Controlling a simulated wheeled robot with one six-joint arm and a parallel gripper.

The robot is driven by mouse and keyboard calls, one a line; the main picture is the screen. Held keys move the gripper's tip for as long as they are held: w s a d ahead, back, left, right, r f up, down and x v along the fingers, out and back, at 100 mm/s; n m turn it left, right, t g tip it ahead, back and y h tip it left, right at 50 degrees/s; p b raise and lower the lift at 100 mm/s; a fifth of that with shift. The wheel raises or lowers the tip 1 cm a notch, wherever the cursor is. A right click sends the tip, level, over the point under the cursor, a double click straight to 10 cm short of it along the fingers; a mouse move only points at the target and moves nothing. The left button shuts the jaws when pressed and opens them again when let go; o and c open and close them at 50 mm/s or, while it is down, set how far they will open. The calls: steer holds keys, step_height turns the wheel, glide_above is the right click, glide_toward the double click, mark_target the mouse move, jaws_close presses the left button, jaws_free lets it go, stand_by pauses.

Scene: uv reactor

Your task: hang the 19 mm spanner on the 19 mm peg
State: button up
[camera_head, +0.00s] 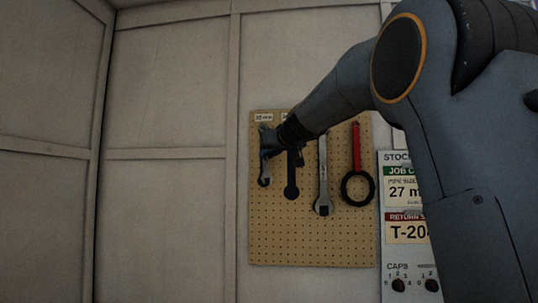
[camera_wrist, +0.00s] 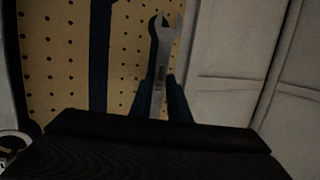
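A grey spanner (camera_head: 264,172) is at the upper left of the pegboard in the head view, its lower end pointing down. In the wrist view the spanner (camera_wrist: 161,62) shows an open jaw and a small mark on its shank that I cannot read surely. My gripper (camera_head: 272,146) is in front of the board's upper left; its fingers (camera_wrist: 163,98) lie close on both sides of the shank and appear shut on it. A label reading about 22 mm is above. A label beside it is mostly hidden by my arm. I cannot make out the 19 mm peg.
The pegboard (camera_head: 300,240) also holds a dark tool (camera_head: 291,180), a silver spanner (camera_head: 323,185) and a red-handled ring tool (camera_head: 357,150) to the right. A sign panel (camera_head: 398,250) stands right of the board. The board's lower half is bare.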

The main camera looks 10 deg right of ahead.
steer(key=o, duration=0.5)
steer(key=b+v, duration=0.3)
steer(key=v, duration=0.4)
steer(key=shift+s, duration=0.4)
steer(key=shift+d, duration=0.1)
